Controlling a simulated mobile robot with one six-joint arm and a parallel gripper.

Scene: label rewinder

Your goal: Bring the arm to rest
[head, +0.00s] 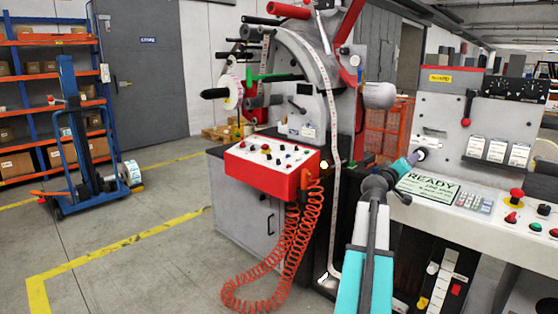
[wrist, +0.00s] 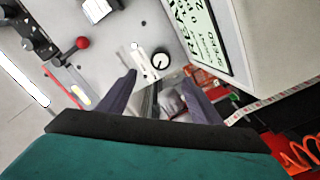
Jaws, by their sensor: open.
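My arm reaches up from the bottom of the head view, with teal and dark grey links. My gripper (head: 413,158) is at its end, in front of the grey machine panel and beside the left end of the READY display (head: 428,188). In the wrist view my gripper (wrist: 158,74) shows two dark purple fingers spread apart, with no object clearly held between them. A round black-and-white dial (wrist: 160,58) on the panel appears just beyond the fingertips. I cannot tell the exact gap between the fingertips and the panel.
A red control box (head: 268,165) with a coiled orange cable (head: 262,275) stands left of my arm. A label web (head: 333,130) runs down behind the arm. A keypad (head: 473,201) and red button (head: 517,194) are at right. The floor at left is open before a blue lift (head: 75,150).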

